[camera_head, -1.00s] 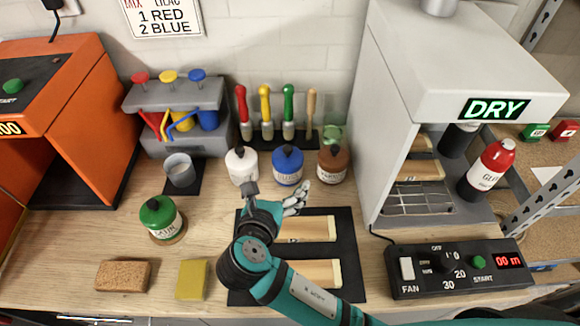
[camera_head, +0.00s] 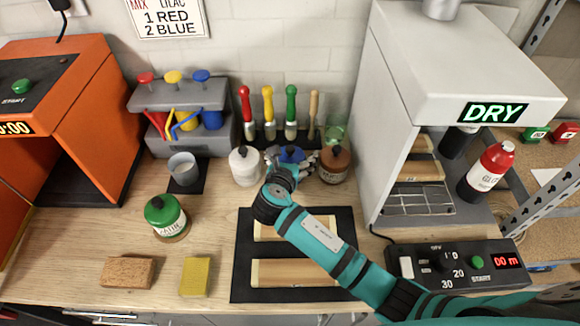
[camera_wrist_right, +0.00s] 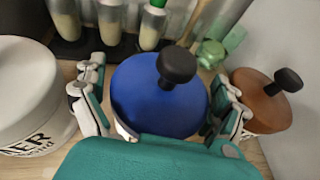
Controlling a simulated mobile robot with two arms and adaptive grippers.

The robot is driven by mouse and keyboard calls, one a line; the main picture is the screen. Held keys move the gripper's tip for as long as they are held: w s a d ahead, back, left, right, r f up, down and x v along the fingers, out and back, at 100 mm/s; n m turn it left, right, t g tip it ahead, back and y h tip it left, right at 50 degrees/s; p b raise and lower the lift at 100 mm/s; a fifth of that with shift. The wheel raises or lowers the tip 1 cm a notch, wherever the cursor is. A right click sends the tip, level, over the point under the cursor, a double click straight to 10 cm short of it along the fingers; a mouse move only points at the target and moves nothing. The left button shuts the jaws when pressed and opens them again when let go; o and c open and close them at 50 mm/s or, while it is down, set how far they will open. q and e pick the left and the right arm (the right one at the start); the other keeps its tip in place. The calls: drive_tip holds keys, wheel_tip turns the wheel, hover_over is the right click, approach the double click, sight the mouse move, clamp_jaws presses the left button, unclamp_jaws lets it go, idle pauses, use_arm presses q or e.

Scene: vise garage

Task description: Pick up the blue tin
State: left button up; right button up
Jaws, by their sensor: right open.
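The blue tin (camera_head: 291,154) stands upright on the bench between a white tin and a brown tin, mostly hidden behind my gripper in the head view. In the right wrist view the blue tin (camera_wrist_right: 160,97) shows its blue lid and black knob. My right gripper (camera_head: 290,162) is open at the tin. In the wrist view its fingers (camera_wrist_right: 160,105) stand on either side of the blue lid; I cannot tell whether they touch it. My left gripper is not in view.
The white tin (camera_head: 244,166) and brown tin (camera_head: 334,164) stand close on either side. Coloured-handled brushes (camera_head: 268,113) stand in a rack behind. A black mat (camera_head: 243,270) with wooden pieces lies in front. A green-lidded tin (camera_head: 166,217) stands at left.

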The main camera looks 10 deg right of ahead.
drive_tip(key=shift+x, duration=0.8)
drive_tip(key=c, duration=1.7)
drive_tip(key=shift+a+r, duration=0.1)
drive_tip(key=shift+c, duration=0.3)
